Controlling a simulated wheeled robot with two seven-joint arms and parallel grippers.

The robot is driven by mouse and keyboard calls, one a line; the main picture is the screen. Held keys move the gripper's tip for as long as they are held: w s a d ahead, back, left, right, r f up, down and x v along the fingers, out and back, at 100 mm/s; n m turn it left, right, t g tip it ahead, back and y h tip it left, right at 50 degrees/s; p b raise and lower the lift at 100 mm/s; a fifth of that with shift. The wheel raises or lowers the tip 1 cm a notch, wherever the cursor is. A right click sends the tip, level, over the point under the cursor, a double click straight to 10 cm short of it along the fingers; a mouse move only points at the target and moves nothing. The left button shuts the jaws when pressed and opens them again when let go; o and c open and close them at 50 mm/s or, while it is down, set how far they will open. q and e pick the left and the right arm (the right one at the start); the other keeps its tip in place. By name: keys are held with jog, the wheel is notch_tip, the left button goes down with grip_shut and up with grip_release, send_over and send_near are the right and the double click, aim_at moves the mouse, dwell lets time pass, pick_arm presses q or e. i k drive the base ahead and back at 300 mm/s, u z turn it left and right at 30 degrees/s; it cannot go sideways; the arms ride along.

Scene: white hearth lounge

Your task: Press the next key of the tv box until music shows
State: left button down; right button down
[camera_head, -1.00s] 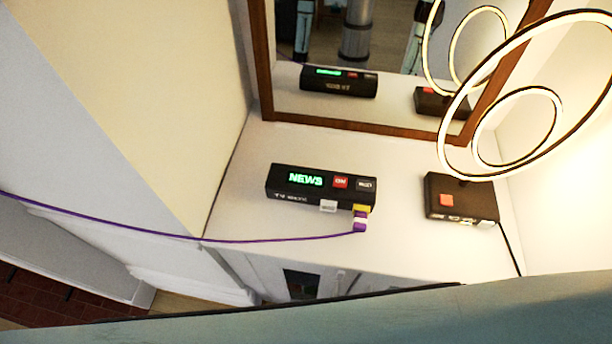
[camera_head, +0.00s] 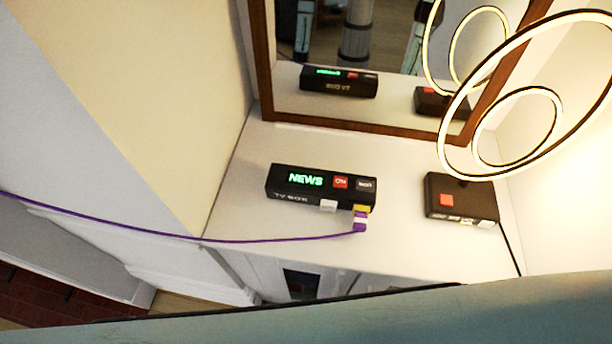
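The tv box (camera_head: 321,187) is a long black box on the white cabinet top. Its display (camera_head: 305,180) shows "NEWS" in green letters. A red key (camera_head: 340,183) and a dark grey key (camera_head: 366,185) sit to the right of the display; the small lettering on the keys is hard to read. A white block (camera_head: 328,206) and a yellow piece (camera_head: 361,209) are at its front edge. A purple plug (camera_head: 359,223) is at the yellow piece, with a purple cable running left. Neither of my grippers shows directly in this view.
A black lamp base (camera_head: 461,198) with a red button stands to the right, with glowing rings (camera_head: 530,90) above it. A wood-framed mirror (camera_head: 350,127) leans behind, reflecting the boxes. The white cabinet top (camera_head: 400,235) is clear between them. A teal-grey surface (camera_head: 400,315) crosses the bottom.

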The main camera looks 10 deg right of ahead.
aim_at(362, 186)
jog(key=z, duration=1.2)
jog(key=k, duration=1.25)
jog(key=u, duration=0.8)
jog(key=i, duration=1)
jog(key=z, duration=0.05)
